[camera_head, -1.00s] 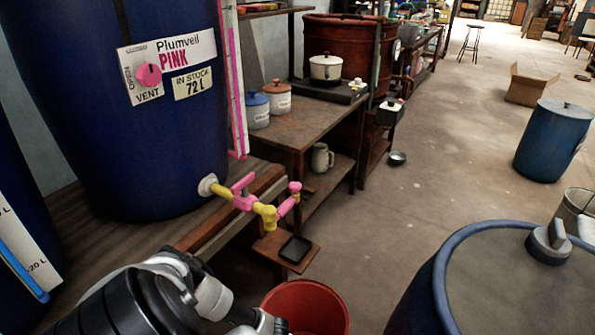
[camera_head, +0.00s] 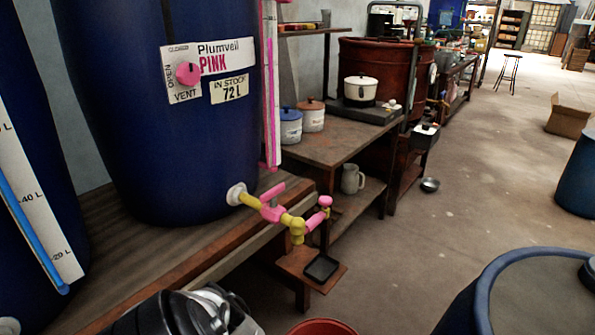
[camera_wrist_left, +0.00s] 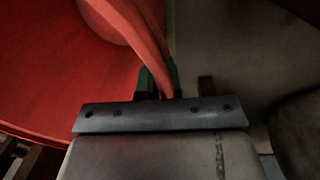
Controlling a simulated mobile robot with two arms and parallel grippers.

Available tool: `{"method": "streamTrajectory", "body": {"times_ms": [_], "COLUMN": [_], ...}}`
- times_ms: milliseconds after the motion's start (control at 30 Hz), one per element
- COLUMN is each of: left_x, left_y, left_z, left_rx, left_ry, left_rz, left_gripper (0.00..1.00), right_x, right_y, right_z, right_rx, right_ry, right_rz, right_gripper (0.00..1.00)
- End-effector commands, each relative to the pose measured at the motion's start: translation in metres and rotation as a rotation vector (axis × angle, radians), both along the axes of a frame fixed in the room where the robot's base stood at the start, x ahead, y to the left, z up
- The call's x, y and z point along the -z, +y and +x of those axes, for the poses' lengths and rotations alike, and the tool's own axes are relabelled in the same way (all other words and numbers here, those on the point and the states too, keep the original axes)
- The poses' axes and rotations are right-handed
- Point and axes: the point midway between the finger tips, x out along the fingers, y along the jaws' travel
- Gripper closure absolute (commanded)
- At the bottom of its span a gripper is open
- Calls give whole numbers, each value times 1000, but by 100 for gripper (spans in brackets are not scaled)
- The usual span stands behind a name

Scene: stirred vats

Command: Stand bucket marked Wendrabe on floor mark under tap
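A red bucket (camera_head: 322,327) shows only as a sliver of rim at the bottom edge of the head view; no name on it can be read. In the left wrist view the red bucket (camera_wrist_left: 50,65) fills the upper left. My left gripper (camera_wrist_left: 158,80) has its green fingertips close on both sides of a red band of the bucket, rim or handle, and looks shut on it. The pink and yellow tap (camera_head: 272,211) sticks out from the blue Plumveil PINK vat (camera_head: 160,130), above and left of the bucket. No floor mark shows. My right gripper is not in view.
The vat stands on a wooden bench (camera_head: 195,245). A small wooden shelf with a black tray (camera_head: 321,268) sits just below the tap. A blue-rimmed drum (camera_head: 490,280) stands at lower right. The floor between bench and drum (camera_head: 420,250) is clear.

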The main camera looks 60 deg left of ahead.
Motion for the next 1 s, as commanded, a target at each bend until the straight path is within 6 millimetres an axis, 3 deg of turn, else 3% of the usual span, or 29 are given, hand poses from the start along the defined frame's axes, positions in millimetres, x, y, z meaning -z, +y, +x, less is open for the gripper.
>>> {"method": "streamTrajectory", "body": {"times_ms": [200, 500, 533, 667, 1000], "left_x": [6, 10, 9, 9, 5], "left_y": [1, 0, 0, 0, 1], "left_z": [1, 1, 0, 0, 0], "left_rx": [0, 0, 0, 0, 0], "left_ry": [-3, -2, -1, 0, -1], "left_rz": [1, 1, 0, 0, 1], "left_gripper": [100, 100, 91, 71, 70], "right_x": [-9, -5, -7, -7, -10], "right_y": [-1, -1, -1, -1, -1], "right_z": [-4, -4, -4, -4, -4], "right_rx": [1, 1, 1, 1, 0], "right_ry": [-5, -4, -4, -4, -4], "right_rz": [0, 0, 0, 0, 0], "right_gripper": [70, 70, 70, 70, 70]}}
